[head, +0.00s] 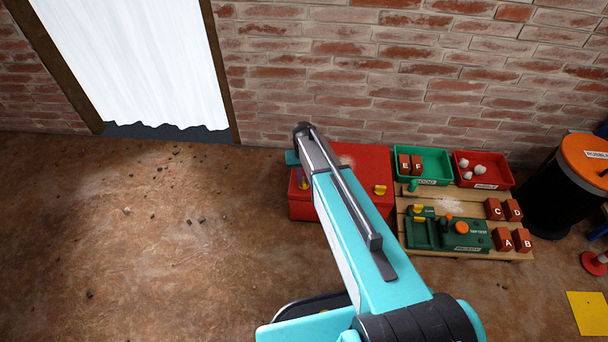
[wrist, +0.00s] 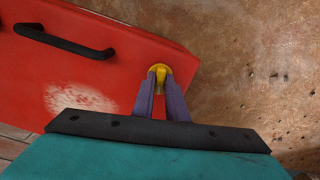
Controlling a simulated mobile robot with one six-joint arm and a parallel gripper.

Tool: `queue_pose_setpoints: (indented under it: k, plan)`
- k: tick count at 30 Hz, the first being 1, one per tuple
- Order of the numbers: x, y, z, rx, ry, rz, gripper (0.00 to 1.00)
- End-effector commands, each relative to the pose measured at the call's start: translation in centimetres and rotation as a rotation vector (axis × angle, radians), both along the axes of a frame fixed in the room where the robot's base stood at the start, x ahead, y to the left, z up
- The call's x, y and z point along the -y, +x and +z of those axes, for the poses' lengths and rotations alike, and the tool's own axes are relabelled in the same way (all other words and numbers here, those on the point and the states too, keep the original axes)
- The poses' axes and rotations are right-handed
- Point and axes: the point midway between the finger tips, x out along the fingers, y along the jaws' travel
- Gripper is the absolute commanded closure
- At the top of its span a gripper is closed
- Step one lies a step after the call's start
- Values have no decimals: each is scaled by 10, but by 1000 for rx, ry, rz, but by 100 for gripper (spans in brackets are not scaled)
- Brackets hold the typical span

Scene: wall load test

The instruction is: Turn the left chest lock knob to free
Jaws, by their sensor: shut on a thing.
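The red chest (head: 350,160) stands on the floor against the brick wall. Its left lock knob (head: 304,185) is yellow and partly hidden by my gripper (head: 302,177). The right knob (head: 380,190), also yellow, sits free on the chest's right side. In the wrist view the left knob (wrist: 159,69) is near the corner of the red chest (wrist: 120,75). My gripper's (wrist: 160,88) two purple fingers are shut on that knob, one on each side. My arm covers the middle of the chest in the head view.
A black handle (wrist: 62,41) lies across the chest. To the right are a green bin (head: 424,160) with bricks, a red bin (head: 485,168), and a pallet (head: 455,208) with a green device. A black barrel (head: 560,190) stands farther right. The floor left of the chest is mostly clear.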

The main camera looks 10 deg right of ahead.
Motion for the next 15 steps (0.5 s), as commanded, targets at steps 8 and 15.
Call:
queue_pose_setpoints:
  k: [8,15]
  plan:
    - [0,-1,1,-4,0,-163,100]
    - [0,-1,0,-4,0,-222,100]
